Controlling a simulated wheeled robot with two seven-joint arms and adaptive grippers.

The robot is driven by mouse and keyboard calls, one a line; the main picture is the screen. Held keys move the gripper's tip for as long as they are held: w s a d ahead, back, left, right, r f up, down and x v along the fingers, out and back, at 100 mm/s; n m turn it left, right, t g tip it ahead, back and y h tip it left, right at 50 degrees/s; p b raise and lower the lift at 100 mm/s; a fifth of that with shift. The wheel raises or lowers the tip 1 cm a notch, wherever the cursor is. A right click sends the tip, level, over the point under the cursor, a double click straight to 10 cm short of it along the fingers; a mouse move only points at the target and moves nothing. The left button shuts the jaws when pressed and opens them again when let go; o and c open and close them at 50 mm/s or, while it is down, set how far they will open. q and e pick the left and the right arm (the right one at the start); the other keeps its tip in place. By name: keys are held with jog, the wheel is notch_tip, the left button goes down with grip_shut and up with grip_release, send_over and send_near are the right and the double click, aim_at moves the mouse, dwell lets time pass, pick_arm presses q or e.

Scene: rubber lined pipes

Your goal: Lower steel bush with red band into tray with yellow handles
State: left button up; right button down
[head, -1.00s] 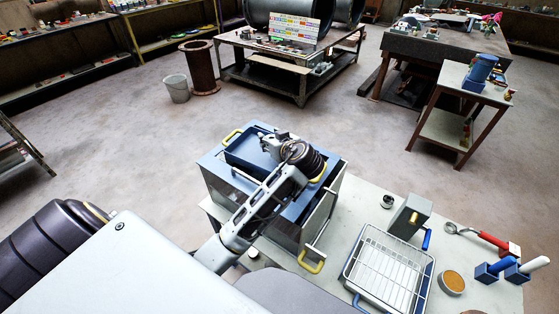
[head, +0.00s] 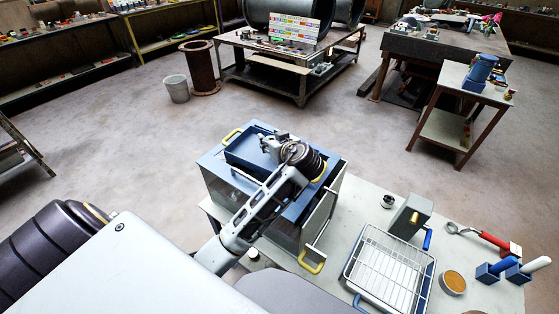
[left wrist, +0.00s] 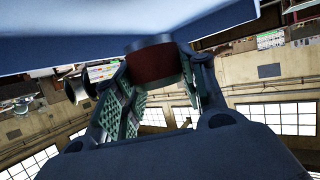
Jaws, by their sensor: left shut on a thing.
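The blue tray (head: 292,213) has a yellow handle (head: 231,136) at its far left and another yellow handle (head: 312,262) at its near side. It sits on the near table. My left gripper (head: 270,146) is over the far part of the tray. In the left wrist view my left gripper (left wrist: 158,98) is shut on the steel bush with red band (left wrist: 154,64), whose dark red band shows between the fingers. A blue surface lies close to the bush's end; I cannot tell whether they touch. The bush is not clearly visible in the head view. My right gripper is not in view.
Right of the tray, the table (head: 348,205) holds a white wire rack (head: 385,272), a grey block (head: 411,216), a red-handled tool (head: 490,240), a round tin (head: 453,282) and blue holders (head: 490,272). Open floor lies beyond.

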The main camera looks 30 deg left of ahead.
pick_arm(q)
jog(key=shift+f+b, duration=0.45)
jog(key=shift+f, duration=0.15)
dwell(0.8)
jog(key=o, duration=1.3)
jog(key=shift+v, duration=6)
